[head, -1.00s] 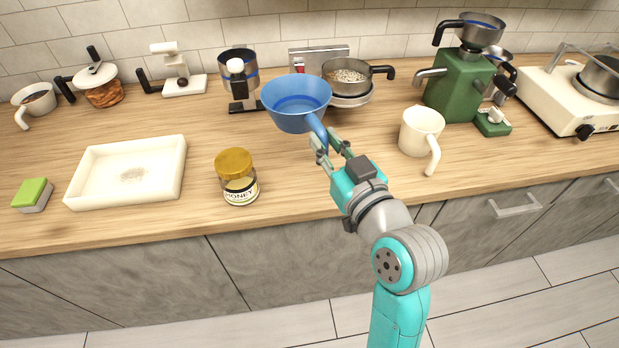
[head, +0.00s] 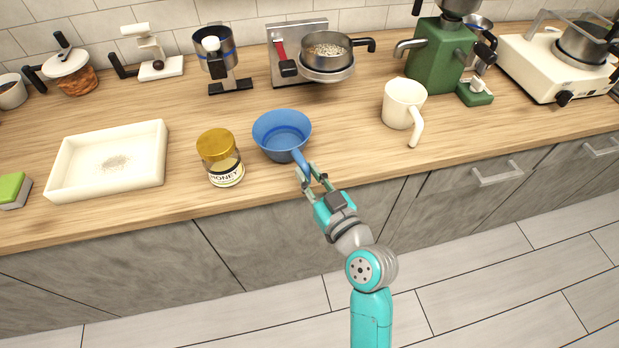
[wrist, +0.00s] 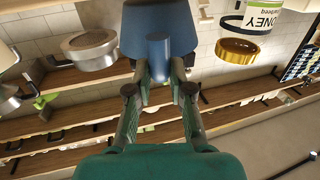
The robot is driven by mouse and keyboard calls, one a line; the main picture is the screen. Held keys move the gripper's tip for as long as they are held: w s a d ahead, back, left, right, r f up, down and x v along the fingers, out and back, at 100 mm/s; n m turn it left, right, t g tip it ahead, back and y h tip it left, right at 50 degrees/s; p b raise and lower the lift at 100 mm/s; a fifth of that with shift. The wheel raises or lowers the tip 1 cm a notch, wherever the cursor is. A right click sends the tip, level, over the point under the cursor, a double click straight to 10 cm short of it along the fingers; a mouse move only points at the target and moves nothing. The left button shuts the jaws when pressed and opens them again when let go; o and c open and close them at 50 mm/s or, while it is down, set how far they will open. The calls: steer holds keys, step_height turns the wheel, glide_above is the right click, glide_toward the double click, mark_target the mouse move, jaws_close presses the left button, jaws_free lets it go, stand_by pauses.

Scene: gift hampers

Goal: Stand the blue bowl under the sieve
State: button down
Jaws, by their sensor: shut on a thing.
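The blue bowl (head: 282,124), a deep round vessel with a straight handle, is upright over the front of the counter, right of the honey jar. Whether its base touches the wood is unclear. My gripper (head: 308,177) is shut on its handle from the front right. In the wrist view the bowl (wrist: 158,22) fills the top middle, and its handle (wrist: 158,58) lies between the fingers.
A honey jar (head: 221,170) stands close left of the bowl, with a white tray (head: 60,185) beyond it. A white mug (head: 402,106) and green machine (head: 435,55) stand to the right. Bare counter lies between bowl and mug, and behind the bowl.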

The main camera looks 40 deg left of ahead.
steer(key=shift+f, duration=0.85)
steer(key=c, duration=1)
jaws_free()
steer(key=shift+c, duration=0.2)
steer(key=shift+f, duration=0.15)
steer(key=v, duration=1)
steer(key=shift+s+d, duration=0.2)
steer(key=shift+d, duration=0.15)
steer(key=shift+d, duration=0.1)
